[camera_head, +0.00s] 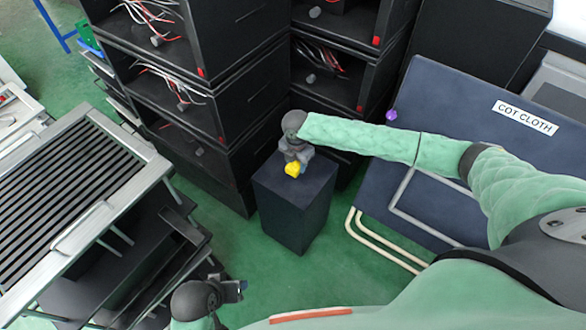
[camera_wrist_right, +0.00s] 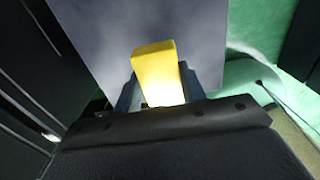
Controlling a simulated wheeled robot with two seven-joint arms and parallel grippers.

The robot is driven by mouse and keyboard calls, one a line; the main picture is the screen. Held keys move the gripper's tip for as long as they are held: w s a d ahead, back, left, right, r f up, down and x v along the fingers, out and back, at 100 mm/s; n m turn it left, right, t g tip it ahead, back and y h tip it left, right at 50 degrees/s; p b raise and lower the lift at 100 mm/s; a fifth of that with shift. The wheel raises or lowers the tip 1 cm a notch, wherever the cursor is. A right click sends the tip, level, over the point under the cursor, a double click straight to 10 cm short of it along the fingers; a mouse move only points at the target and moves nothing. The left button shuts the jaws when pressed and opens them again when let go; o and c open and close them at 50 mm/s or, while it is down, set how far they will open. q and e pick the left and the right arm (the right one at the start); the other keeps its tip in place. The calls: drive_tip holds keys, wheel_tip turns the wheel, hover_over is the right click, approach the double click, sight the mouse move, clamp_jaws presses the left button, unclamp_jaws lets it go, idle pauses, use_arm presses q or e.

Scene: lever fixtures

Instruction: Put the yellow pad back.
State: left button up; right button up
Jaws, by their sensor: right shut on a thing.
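The yellow pad (camera_head: 292,169) is at the top of a dark box-shaped stand (camera_head: 293,215) in the middle of the head view. My right gripper (camera_head: 295,160) is shut on it, reaching in from the right. In the right wrist view the yellow pad (camera_wrist_right: 156,72) sticks out between the fingers, with the grey top of the stand (camera_wrist_right: 205,30) behind it. I cannot tell whether the pad touches the stand's top. My left gripper (camera_head: 238,287) is low in the head view, away from the stand; its fingers are too small to read.
Black open racks (camera_head: 235,110) with red and white cables stand behind the stand. A slatted grey bench (camera_head: 70,185) is at left. A dark blue cot panel (camera_head: 460,95) labelled "COT CLOTH" leans at right, beneath my right arm. Green floor (camera_head: 265,275) shows in front of the stand.

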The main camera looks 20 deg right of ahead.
sight(293, 168)
drive_tip(key=shift+w+a+f, duration=0.35)
drive_tip(key=shift+w+a, duration=0.05)
drive_tip(key=shift+w, duration=0.1)
drive_tip(key=shift+f, duration=0.15)
wheel_tip(293, 168, down, 3)
drive_tip(key=shift+p, duration=0.3)
use_arm(q)
drive_tip(key=shift+s+a+r, duration=0.15)
drive_tip(key=shift+a+r, duration=0.35)
drive_tip(key=shift+r, duration=0.15)
use_arm(e)
drive_tip(key=shift+f, duration=0.4)
drive_tip(key=o, duration=0.9)
use_arm(q)
drive_tip(key=shift+f, duration=0.3)
drive_tip(key=shift+w+d+f+b, duration=0.25)
drive_tip(key=shift+d+f+b, duration=0.45)
drive_tip(key=shift+d, duration=0.25)
use_arm(e)
wheel_tip(293, 168, up, 12)
drive_tip(key=shift+r, duration=0.1)
